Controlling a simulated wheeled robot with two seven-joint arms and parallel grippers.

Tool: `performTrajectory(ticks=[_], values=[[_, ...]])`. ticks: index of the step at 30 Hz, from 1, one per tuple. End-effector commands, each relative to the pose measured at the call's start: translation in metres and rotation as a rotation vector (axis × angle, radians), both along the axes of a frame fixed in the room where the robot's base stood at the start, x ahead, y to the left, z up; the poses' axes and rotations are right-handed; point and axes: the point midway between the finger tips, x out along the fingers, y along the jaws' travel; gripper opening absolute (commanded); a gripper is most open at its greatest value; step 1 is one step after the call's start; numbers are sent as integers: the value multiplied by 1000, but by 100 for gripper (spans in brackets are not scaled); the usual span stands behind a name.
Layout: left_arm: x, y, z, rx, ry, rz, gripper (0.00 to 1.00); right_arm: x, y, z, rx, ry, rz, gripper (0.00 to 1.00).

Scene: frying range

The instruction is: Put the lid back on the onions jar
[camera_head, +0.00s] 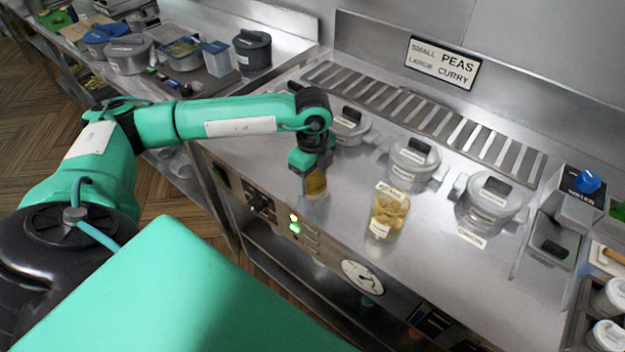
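A clear jar (388,213) with yellow contents stands upright near the front edge of the steel range top. It bears small white labels, too small to read for sure. My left gripper (315,178) points down left of this jar, near the front edge. An amber-brown thing (316,184) shows right at its fingertips, with a clear, glassy shape under it. I cannot tell whether this is a lid or a second jar, nor whether the fingers are closed on it. My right gripper is out of view.
Lidded grey pots (413,160) stand in a row behind the jar, with another pot (490,197) to the right. A slotted vent (430,112) runs along the back. A blue-capped water container (577,198) stands at the right. The range top is clear around the jar.

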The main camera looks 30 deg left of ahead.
Motion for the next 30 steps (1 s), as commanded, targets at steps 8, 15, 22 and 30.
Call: performTrajectory(ticks=[8,15,22,30], values=[[0,0,0,0,0,0,40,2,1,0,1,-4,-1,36],[1,0,6,0,-2,0,40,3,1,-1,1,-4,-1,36],[1,0,39,-1,-6,1,40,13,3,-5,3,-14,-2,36],[1,0,117,-1,-7,-1,40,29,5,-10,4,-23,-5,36]])
